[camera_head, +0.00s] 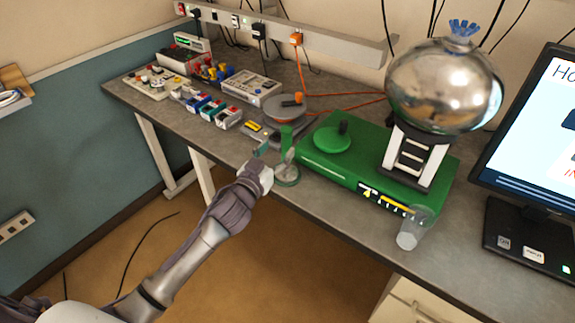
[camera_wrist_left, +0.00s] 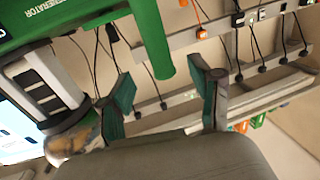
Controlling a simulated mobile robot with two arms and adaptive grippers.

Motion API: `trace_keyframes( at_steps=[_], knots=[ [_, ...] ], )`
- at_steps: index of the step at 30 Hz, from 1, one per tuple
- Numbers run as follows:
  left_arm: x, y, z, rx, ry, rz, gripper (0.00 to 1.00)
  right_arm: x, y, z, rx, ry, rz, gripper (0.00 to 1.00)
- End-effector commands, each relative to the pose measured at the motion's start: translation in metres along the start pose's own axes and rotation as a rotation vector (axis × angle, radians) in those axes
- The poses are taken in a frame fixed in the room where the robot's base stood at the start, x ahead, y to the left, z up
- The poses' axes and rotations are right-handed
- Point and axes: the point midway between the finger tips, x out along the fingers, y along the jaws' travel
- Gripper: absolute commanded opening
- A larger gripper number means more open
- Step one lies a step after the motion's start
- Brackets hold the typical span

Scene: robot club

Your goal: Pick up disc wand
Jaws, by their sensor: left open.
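What looks like the disc wand (camera_head: 287,142) stands near the front edge of the bench, with an upright green handle and a rounded, glassy base at its lower end. Its green handle also shows in the left wrist view (camera_wrist_left: 150,38), with its end in the gap between the fingers. My left gripper (camera_head: 275,152) is open right beside the handle in the head view. Its two green-padded fingers show in the left wrist view (camera_wrist_left: 166,95). I cannot tell whether either finger touches the handle. My right gripper is not in view.
A green generator box (camera_head: 350,165) carries a green disc (camera_head: 332,139). A silver sphere (camera_head: 443,85) stands above it on a white support. A clear cup (camera_head: 410,230) is at the front edge. A monitor (camera_head: 530,130) stands right; electronics (camera_head: 205,105) crowd the left.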

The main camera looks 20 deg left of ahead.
Motion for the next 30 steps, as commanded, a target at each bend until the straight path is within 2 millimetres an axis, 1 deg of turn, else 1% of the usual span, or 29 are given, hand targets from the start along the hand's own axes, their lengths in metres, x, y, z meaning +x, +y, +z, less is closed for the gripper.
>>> trace_keyframes(
  at_steps=[1,3,8,14,18,21,27,29,30],
  knots=[
    [0.007,0.000,-0.002,0.000,0.001,0.000,0.64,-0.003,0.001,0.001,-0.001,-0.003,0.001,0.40],
    [0.013,0.001,-0.001,0.000,0.001,0.001,0.64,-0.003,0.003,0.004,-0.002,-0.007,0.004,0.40],
    [0.023,0.000,-0.003,0.000,-0.001,0.001,0.64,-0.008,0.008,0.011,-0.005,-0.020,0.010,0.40],
    [0.051,-0.003,-0.010,0.000,0.000,0.000,0.64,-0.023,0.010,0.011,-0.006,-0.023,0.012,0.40],
    [0.065,-0.003,-0.005,-0.001,-0.001,0.000,0.64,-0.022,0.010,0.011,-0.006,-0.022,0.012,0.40],
    [0.069,-0.002,-0.005,-0.001,-0.001,0.001,0.64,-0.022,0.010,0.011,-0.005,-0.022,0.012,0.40],
    [0.069,-0.002,-0.004,0.000,-0.001,0.001,0.64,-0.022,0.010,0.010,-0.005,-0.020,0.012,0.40],
    [0.069,-0.002,-0.004,0.000,-0.001,0.001,0.54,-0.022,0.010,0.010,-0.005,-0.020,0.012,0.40],
    [0.069,-0.002,-0.004,0.000,-0.001,0.001,0.47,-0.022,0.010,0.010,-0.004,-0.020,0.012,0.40]
  ],
)
